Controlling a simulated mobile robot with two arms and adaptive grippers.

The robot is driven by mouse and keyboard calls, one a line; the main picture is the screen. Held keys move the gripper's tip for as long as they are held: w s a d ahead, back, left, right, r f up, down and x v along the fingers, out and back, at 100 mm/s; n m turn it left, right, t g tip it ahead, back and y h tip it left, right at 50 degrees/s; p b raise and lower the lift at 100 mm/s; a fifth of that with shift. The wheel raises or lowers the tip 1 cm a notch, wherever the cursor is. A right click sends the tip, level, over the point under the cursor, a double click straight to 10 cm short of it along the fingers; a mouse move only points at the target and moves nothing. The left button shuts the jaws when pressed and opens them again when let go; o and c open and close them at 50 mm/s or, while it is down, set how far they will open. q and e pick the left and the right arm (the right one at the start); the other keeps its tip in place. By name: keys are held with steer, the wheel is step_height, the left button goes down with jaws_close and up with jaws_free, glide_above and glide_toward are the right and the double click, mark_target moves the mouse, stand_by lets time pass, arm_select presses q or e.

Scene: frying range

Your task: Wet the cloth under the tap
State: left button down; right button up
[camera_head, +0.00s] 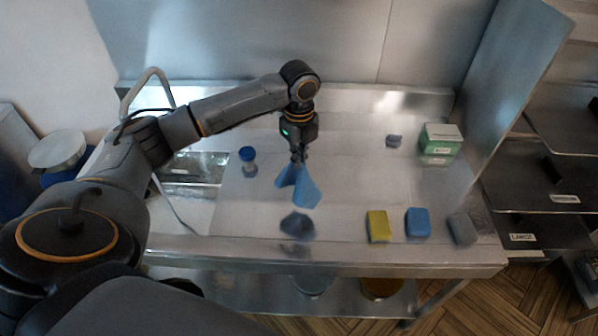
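A blue cloth (303,190) hangs in folds from my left gripper (298,156). The gripper points down and its fingers are shut on the top of the cloth. The cloth is above the steel counter (340,190), over its middle. The tap (148,86) is a curved pipe at the back left, beside a sink basin (195,172). My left arm passes in front of part of the tap and sink. The cloth is well to the right of the sink. My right gripper is not in view.
A yellow sponge (378,226), a blue sponge (417,222) and a grey one (462,229) lie along the front right. A green and white box (440,140) and a small grey item (394,141) are behind. A blue-capped bottle (248,160) stands near the sink. A dark grey crumpled item (297,224) lies in front.

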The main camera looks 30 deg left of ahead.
arm_select(q)
steer(key=shift+r, duration=0.45)
steer(key=shift+a, duration=0.1)
